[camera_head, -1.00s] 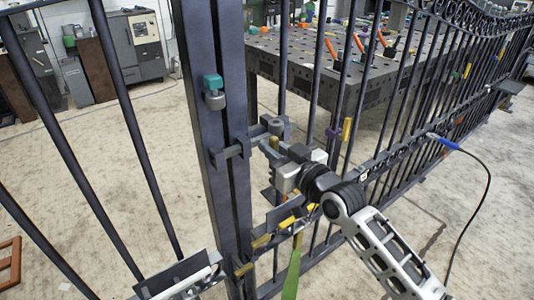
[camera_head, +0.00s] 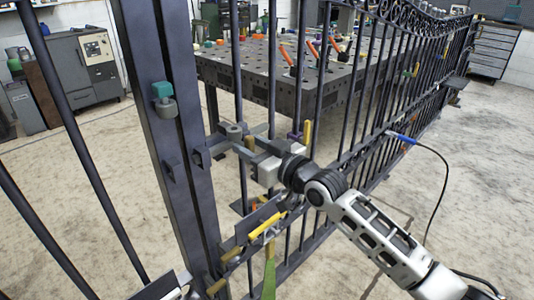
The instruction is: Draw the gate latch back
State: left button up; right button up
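The gate latch (camera_head: 222,140) is a grey sliding bar on the dark barred gate (camera_head: 345,160), level with the dark post (camera_head: 165,130). The bar's left end stands beside the right one of two small keepers (camera_head: 200,158) on the post. The space between the keepers looks empty. My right gripper (camera_head: 250,155) reaches in from the right and appears shut on the latch's handle. Its fingertips are small and partly hidden against the latch parts. My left gripper is not clearly in view.
A teal-and-grey block (camera_head: 164,100) is fixed to the post above the latch. Yellow pieces (camera_head: 265,226) and a green strip (camera_head: 269,280) hang on the gate below my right gripper. A perforated metal table (camera_head: 285,85) stands behind the gate. A black cable (camera_head: 447,185) hangs at right.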

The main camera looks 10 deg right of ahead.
jog(key=v, duration=1.5)
jog(key=shift+s+d, duration=0.25)
jog(key=shift+s, duration=0.05)
jog(key=s+a+f+m+g+h+p, duration=0.1)
jog(key=s+f+m+g+h, duration=0.3)
jog(key=s+f, duration=1.3)
notch_tip(320, 180, down, 4)
jog(key=m+h+p, duration=0.1)
jog(key=h, duration=0.2)
jog(key=shift+r+p, duration=0.2)
jog(key=shift+p, duration=0.1)
